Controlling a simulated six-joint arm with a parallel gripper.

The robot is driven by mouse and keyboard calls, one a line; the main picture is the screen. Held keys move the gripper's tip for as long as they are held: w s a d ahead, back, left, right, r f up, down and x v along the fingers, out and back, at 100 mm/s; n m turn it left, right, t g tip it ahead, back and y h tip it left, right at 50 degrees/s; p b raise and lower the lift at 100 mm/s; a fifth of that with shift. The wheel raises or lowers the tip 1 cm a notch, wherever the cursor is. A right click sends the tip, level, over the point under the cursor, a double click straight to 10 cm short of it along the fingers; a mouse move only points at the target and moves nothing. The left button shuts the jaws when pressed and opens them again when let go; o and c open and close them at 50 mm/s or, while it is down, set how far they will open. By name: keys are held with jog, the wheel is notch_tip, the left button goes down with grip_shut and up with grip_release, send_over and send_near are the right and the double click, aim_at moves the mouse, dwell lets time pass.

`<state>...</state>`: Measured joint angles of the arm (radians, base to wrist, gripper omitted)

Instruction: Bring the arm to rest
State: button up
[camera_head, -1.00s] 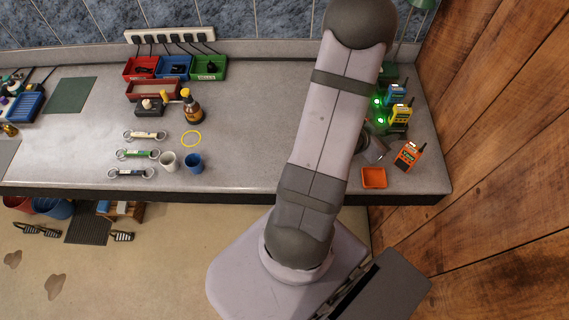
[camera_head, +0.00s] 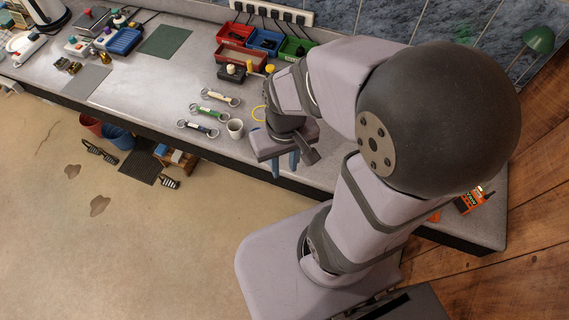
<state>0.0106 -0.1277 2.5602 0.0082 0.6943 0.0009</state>
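My forearm and a large dark joint cover the right part of the counter.
Several spanner-like pieces, one being green (camera_head: 211,114), lie left of the white cup. Red (camera_head: 235,34), blue (camera_head: 264,41) and green (camera_head: 297,48) bins stand at the back by a power strip (camera_head: 272,12). An orange radio (camera_head: 474,199) stands at right by the wooden wall.

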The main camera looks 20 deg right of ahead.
jog(key=shift+s+a+r, duration=0.1)
jog(key=shift+s, duration=0.1)
notch_tip(320, 180, down, 9)
jog(key=b, duration=0.9)
